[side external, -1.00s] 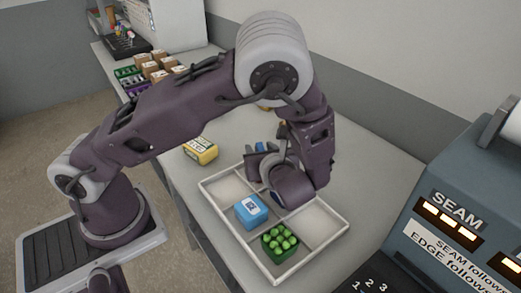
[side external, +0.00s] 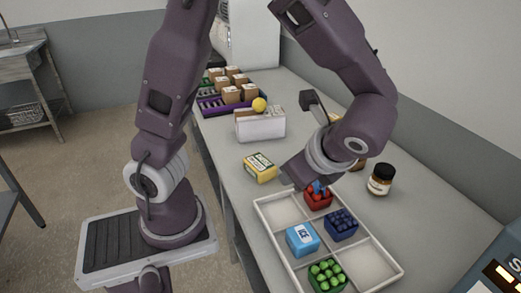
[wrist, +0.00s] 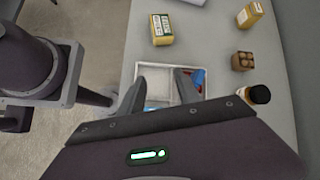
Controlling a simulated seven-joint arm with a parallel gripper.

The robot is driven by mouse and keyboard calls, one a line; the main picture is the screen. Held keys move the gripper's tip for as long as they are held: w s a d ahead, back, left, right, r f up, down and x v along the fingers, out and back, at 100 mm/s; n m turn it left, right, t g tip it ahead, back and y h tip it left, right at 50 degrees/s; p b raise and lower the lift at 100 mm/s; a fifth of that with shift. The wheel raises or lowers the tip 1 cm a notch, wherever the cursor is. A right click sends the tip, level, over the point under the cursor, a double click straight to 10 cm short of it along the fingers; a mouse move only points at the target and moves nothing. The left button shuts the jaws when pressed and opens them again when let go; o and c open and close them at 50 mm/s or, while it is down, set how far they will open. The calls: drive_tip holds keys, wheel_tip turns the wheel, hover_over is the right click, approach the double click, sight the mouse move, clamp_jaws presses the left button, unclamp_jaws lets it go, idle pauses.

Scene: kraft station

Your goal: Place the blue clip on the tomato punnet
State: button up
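The tomato punnet (side external: 318,202), a red tub with red tomatoes, sits in a back compartment of the white divided tray (side external: 268,228). The blue clip (side external: 320,187) shows on top of the punnet, partly hidden. In the wrist view the blue clip (wrist: 198,76) shows just right of my right finger, with a bit of red below it. My gripper (wrist: 158,78) has its fingers spread apart, with nothing seen held between them. In the side view my gripper is low beside the punnet; its fingertips are largely hidden, and I cannot tell whether it touches the clip.
The tray also holds a light blue box (side external: 302,239), a dark blue berry punnet (side external: 341,226) and a green punnet (side external: 327,277). A yellow box (side external: 260,168) lies left of the tray, and a dark jar (side external: 381,180) stands right. The front-right compartment (side external: 368,265) is empty.

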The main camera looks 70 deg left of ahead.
drive_tip(key=s+r+n+t+h, duration=0.5)
drive_tip(key=s+r+n+h, duration=0.3)
drive_tip(key=n, duration=0.6)
drive_tip(key=shift+s+d+r, duration=0.3)
drive_tip(key=shift+s+d, duration=0.15)
drive_tip(key=shift+s, duration=0.6)
